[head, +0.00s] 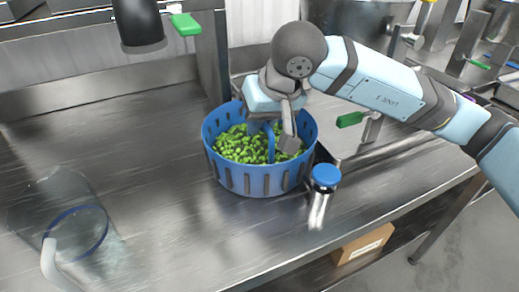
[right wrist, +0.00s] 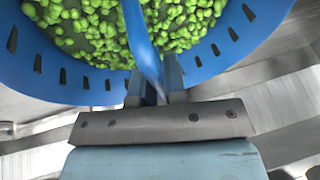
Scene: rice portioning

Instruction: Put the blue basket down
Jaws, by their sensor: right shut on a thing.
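The blue basket (head: 254,183) is round with slotted sides and holds many green pieces. It is at the middle of the head view, upright, at the steel counter; I cannot tell whether its base touches the surface. My right gripper (head: 280,138) is over the basket, shut on its blue handle (head: 270,145). In the right wrist view the handle (right wrist: 141,45) runs between the fingers (right wrist: 157,80), with the basket's slotted wall (right wrist: 88,90) beyond. My left gripper is not in view.
A blue-lidded shaker (head: 322,196) stands close to the basket's right. A transparent container (head: 65,225) with a blue ring and pale handle is at the lower left. The steel counter (head: 120,150) between is clear. A cardboard box (head: 362,244) sits on a lower shelf.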

